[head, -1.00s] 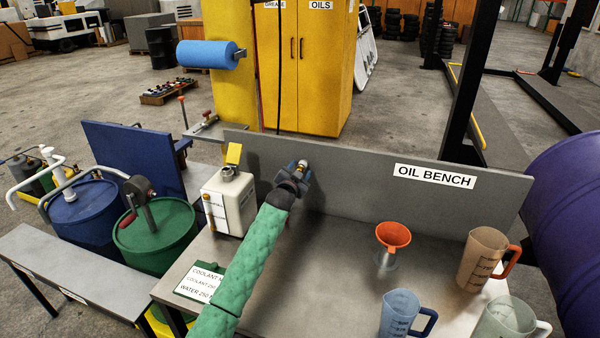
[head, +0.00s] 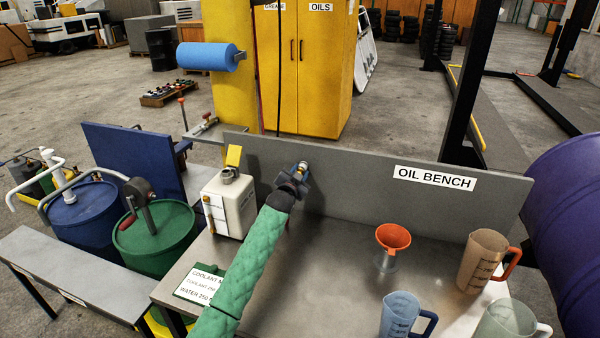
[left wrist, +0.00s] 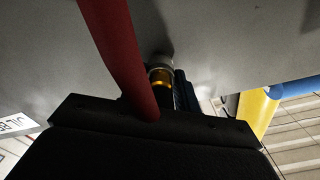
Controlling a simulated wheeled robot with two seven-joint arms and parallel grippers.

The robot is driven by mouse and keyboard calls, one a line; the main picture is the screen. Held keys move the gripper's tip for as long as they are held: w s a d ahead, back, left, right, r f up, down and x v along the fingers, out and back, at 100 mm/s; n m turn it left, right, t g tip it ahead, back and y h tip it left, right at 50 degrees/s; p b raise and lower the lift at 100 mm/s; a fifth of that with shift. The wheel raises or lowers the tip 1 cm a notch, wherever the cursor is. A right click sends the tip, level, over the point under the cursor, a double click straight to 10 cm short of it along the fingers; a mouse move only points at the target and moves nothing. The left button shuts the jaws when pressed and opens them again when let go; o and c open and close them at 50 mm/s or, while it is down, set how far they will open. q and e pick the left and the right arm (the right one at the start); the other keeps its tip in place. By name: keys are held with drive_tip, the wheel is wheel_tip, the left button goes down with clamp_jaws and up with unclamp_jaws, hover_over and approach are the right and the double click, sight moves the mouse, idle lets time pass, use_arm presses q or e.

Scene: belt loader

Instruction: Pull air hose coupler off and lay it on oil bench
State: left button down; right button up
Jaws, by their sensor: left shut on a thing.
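The air hose coupler (head: 302,168) is a small metal piece with a brass-coloured band, in front of the grey back panel of the oil bench (head: 330,265). My left gripper (head: 296,176), on the green-sleeved arm, is shut on it. In the left wrist view the coupler (left wrist: 160,78) shows its brass ring and a grey metal end towards the panel. I cannot tell whether that end still touches a fitting there. A red hose (left wrist: 112,45) crosses in front of the gripper. Much of the coupler is hidden by the gripper. My right gripper is not in view.
An orange funnel (head: 393,238), a blue jug (head: 398,315), a brown jug (head: 482,258) and a clear jug (head: 505,320) stand on the bench's right part. A white canister (head: 230,205) and a label card (head: 203,284) are at its left. The bench middle is bare.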

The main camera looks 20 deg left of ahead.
use_arm(q)
drive_tip(key=shift+s+r, duration=0.1)
drive_tip(key=shift+s, duration=0.3)
drive_tip(key=shift+s, duration=0.15)
idle(0.4)
drive_tip(key=shift+s+p, duration=0.15)
drive_tip(key=shift+p, duration=0.15)
drive_tip(key=shift+s+p, duration=0.55)
drive_tip(key=shift+s, duration=0.8)
